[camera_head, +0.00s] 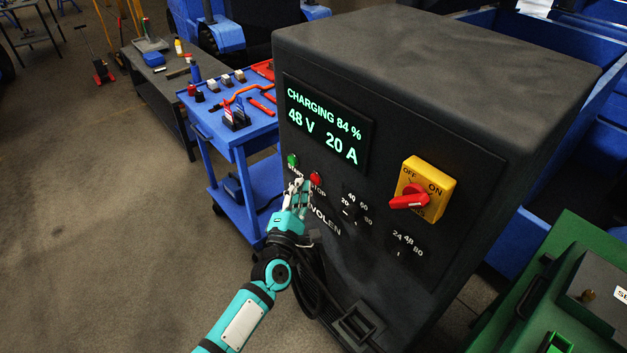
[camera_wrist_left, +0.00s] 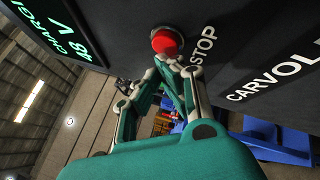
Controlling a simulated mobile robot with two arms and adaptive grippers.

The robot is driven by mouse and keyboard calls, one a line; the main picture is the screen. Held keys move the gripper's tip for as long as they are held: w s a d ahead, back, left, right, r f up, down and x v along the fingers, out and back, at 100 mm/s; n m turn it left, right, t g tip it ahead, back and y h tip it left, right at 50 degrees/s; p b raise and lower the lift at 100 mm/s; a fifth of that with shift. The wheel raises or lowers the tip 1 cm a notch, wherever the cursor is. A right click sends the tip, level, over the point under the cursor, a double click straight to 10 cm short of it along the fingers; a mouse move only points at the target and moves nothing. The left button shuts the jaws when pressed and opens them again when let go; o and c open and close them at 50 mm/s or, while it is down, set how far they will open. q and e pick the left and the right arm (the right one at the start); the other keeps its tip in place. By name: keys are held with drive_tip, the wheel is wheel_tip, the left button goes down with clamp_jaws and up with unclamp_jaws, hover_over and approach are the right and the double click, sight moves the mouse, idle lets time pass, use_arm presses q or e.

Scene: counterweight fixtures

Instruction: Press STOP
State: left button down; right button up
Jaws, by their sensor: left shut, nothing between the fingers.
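The dark charger cabinet (camera_head: 420,60) stands upright with a lit display (camera_head: 325,125) reading "CHARGING 84 %, 48 V 20 A". The red STOP button (camera_head: 316,178) sits below the display, right of the green START button (camera_head: 293,160). My left gripper (camera_head: 302,186) is shut and empty, just in front of the panel by the STOP label. In the left wrist view the red STOP button (camera_wrist_left: 166,41) is just beyond the fingertips (camera_wrist_left: 180,68). I cannot tell whether they touch it. My right gripper is not in view.
A yellow switch with a red handle (camera_head: 425,188) is on the panel to the right. A blue tool cart (camera_head: 235,140) stands close on the left. A green machine (camera_head: 560,280) is at the lower right.

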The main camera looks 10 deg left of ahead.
use_arm(q)
drive_tip(key=shift+w+d, duration=0.45)
drive_tip(key=shift+w, duration=0.1)
idle(1.0)
drive_tip(key=shift+s+a, duration=0.6)
drive_tip(key=shift+s, duration=0.15)
drive_tip(key=s+a, duration=0.1)
drive_tip(key=s, duration=0.1)
drive_tip(key=s+a, duration=0.2)
idle(0.5)
idle(0.6)
